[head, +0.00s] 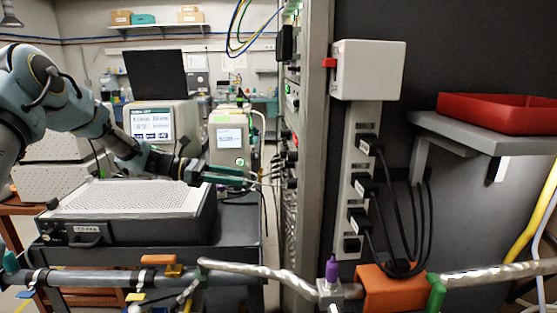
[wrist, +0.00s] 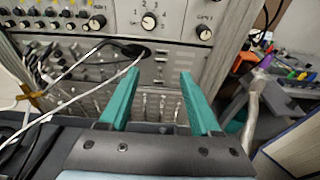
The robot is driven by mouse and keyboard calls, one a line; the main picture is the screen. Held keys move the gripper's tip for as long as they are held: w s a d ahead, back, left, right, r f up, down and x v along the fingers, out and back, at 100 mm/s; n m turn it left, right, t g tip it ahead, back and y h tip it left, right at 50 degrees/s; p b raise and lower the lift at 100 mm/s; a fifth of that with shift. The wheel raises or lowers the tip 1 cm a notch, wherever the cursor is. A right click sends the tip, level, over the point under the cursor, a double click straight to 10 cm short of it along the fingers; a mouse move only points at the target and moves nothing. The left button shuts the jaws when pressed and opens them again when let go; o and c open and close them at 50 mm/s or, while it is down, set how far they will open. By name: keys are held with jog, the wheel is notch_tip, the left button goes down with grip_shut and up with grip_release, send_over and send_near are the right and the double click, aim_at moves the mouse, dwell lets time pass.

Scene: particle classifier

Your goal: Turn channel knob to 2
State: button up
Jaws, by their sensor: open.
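In the wrist view a black round knob with a white centre (wrist: 149,21) sits on a pale panel, with markings around it. It looks like the channel knob, but its label and setting are too small to read. My gripper (wrist: 161,74) is open and empty, its two green fingers apart and pointing at the rack. The knob appears above and beyond the fingertips, not touched. In the head view my gripper (head: 250,180) is left of the rack front (head: 292,150), whose knobs show only edge-on.
Similar knobs flank it at left (wrist: 97,22) and right (wrist: 204,33). White cables (wrist: 75,98) cross the panel left of my fingers. In the head view, a perforated grey instrument (head: 125,198) lies below my arm, and a metal pipe (head: 250,272) runs across the front.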

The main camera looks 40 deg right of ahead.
jog(key=s+d+r+n+g+h+p, duration=0.1)
jog(key=s+d+p, duration=0.3)
jog(key=d, duration=0.7)
jog(key=shift+s+d+r+h, duration=0.3)
jog(key=shift+s+r, duration=0.35)
jog(key=shift+s, duration=0.35)
grip_shut()
jog(key=shift+a, duration=0.1)
